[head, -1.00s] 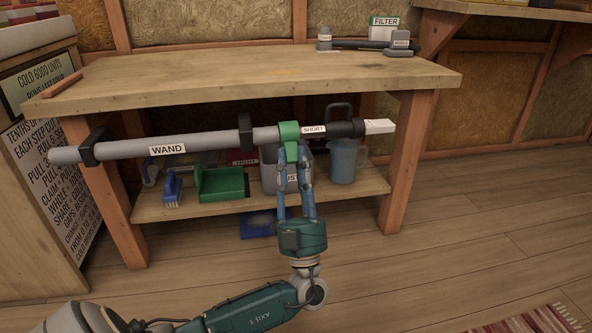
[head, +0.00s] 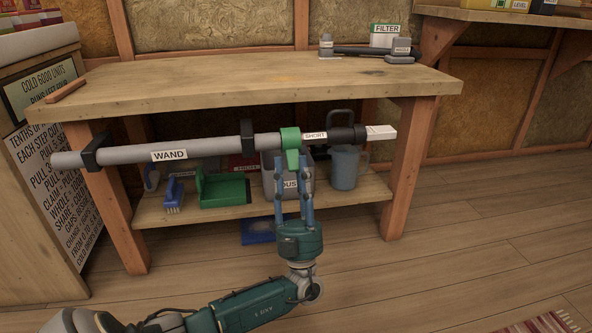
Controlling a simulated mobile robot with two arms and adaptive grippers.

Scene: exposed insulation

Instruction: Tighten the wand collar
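The grey wand (head: 205,148), labelled WAND, lies level in two black brackets at the front of the workbench. A green collar (head: 290,137) sits around it at its right part, beside a black piece labelled SHORT with a pale tip (head: 381,132). A green tab hangs down from the collar. My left gripper (head: 292,160) points up from below, with its two blue fingers apart on either side of the tab. The fingers look open; I cannot tell whether either touches the tab. My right gripper is not in view.
The workbench top (head: 240,80) is mostly clear, with a stick (head: 66,91) at left and a FILTER box (head: 384,35) at the back. The lower shelf (head: 230,208) behind my fingers holds a green dustpan (head: 222,190), a brush, a grey bin and a jug (head: 344,168).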

